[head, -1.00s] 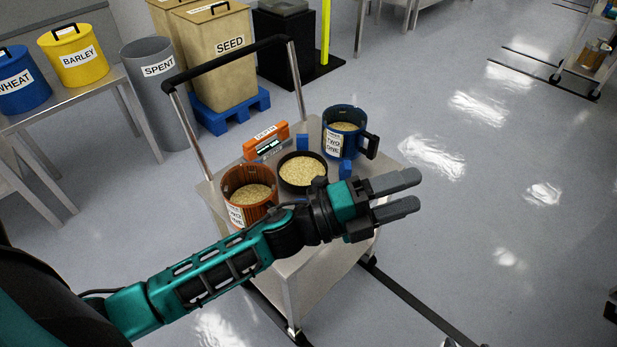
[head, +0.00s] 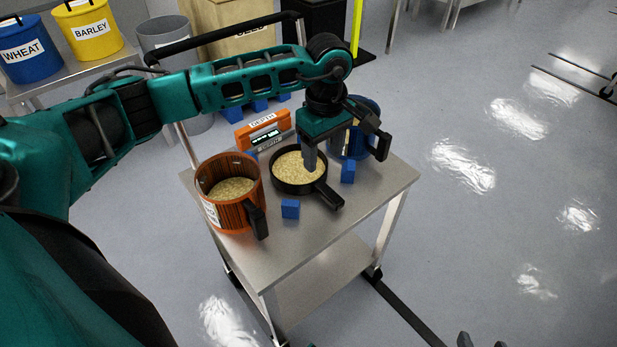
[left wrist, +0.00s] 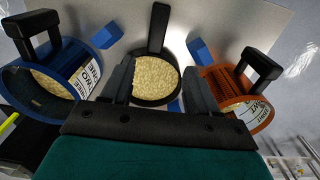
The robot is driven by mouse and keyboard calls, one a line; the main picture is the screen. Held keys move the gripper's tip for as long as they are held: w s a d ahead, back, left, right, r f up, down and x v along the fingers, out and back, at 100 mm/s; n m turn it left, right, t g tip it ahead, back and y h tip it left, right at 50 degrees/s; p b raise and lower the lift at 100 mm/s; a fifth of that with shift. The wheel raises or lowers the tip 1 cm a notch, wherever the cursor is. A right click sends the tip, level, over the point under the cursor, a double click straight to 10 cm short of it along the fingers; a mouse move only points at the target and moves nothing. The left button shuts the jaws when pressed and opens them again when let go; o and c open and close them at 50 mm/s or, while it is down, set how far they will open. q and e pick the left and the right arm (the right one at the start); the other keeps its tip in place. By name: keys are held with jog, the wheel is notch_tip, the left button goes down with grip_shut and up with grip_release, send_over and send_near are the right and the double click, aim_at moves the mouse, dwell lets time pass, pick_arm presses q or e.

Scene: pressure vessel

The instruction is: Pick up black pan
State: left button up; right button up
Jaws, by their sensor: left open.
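The black pan (head: 298,187), full of pale grain, sits on the metal cart, its handle (head: 329,195) toward the front right. My left gripper (head: 311,158) is open, pointing down over the pan's right rim. In the left wrist view the pan (left wrist: 158,98) lies between the two spread fingers of the gripper (left wrist: 160,66), its handle (left wrist: 158,28) pointing up the picture. The fingers hold nothing. Whether they touch the pan is unclear. Two grey tips at the head view's bottom edge look like my right gripper (head: 482,343), mostly cut off.
An orange pot (head: 232,212) with grain stands left of the pan, a blue pot (head: 352,140) behind right, partly hidden by my gripper. Small blue blocks (head: 290,209) (head: 348,171) lie near the pan. An orange display box (head: 264,131) is behind. The cart's front right top (head: 375,195) is bare.

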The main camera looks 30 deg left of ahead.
pick_arm(q)
send_over(326, 189)
jog(key=f, duration=0.5)
jog(key=shift+s+a+f+b, duration=0.1)
jog(key=shift+s+a+b, duration=0.2)
jog(key=shift+b, duration=0.05)
jog(key=shift+w+d+f+b, duration=0.15)
jog(key=shift+f+b, duration=0.2)
jog(key=shift+f, duration=1)
jog(key=shift+w+d+f+b, duration=0.15)
jog(key=shift+f+b, duration=0.2)
jog(key=shift+f, duration=0.95)
jog(key=shift+c, duration=0.3)
grip_shut()
